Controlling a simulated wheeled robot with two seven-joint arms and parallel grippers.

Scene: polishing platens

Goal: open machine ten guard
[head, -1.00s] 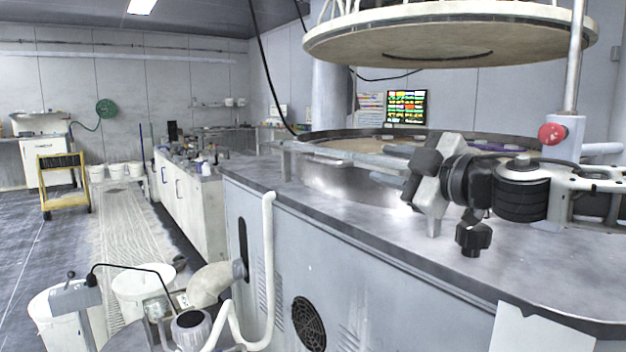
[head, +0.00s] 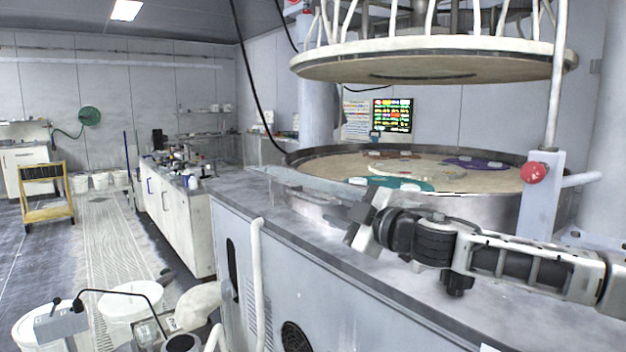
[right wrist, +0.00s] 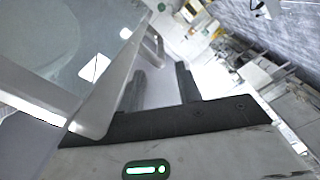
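The polishing machine's round platen (head: 330,158) lies in a low metal rim, with coloured pieces on it. A pale, partly see-through guard panel (head: 318,186) runs along the rim's front left. In the right wrist view a clear panel with a pale frame edge (right wrist: 112,100) fills the left side, and a pale handle-like bar (right wrist: 152,48) stands beyond the fingers. My right gripper (head: 360,222) is just in front of the guard. In the right wrist view its two dark fingers (right wrist: 162,86) are apart, with no clear grip on anything. My left gripper is out of view.
A large round upper plate (head: 435,62) hangs above the platen. A red knob (head: 534,172) sits on a post at the right. The grey worktop (head: 300,225) edges the machine. Buckets (head: 130,302) stand at lower left, and a yellow cart (head: 48,190) stands farther off.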

